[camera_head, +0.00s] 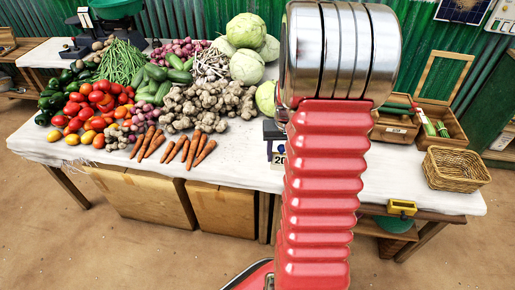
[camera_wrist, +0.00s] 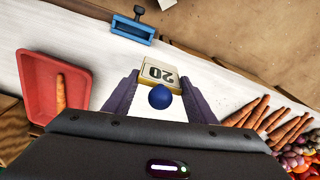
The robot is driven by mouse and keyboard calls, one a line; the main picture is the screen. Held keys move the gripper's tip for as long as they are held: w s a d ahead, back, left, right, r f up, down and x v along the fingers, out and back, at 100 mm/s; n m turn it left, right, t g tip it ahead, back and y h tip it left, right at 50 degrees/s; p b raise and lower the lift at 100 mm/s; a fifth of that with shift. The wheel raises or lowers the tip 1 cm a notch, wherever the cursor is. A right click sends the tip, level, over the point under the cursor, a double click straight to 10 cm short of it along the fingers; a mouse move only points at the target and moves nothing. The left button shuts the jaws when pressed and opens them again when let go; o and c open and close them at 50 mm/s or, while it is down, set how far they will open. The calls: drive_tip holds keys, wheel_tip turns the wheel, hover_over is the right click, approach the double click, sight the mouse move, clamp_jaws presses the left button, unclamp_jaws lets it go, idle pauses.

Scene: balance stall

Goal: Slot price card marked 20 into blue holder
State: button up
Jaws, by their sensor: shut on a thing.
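The price card marked 20 (camera_wrist: 158,74) is pale and shows upside down in the wrist view, with a round blue knob (camera_wrist: 160,97) on its near side. My gripper (camera_wrist: 159,82) is shut on the card, its purple fingers on either side. In the head view, the card (camera_head: 278,158) shows just left of my red arm, which hides much of the gripper. The blue holder (camera_wrist: 132,29) is on the white table's edge at the top of the wrist view, apart from the card. I cannot make out the holder in the head view.
A red tray (camera_wrist: 38,76) with a carrot is at the left of the wrist view. Loose carrots (camera_wrist: 268,121) lie at the right. A yellow holder (camera_head: 403,207) is on the table's front edge, near a wicker basket (camera_head: 455,168). Vegetables cover the table's left side.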

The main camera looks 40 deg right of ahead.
drive_tip(key=s+d+f, duration=0.3)
drive_tip(key=s, duration=0.5)
drive_tip(key=shift+w+d+f, duration=0.1)
drive_tip(key=shift+f, duration=1.7)
drive_tip(key=shift+w+f, duration=0.1)
drive_tip(key=shift+f, duration=1.7)
drive_tip(key=o, duration=1.1)
drive_tip(key=shift+o, duration=0.4)
drive_tip(key=o, duration=0.5)
drive_tip(key=shift+r, duration=0.15)
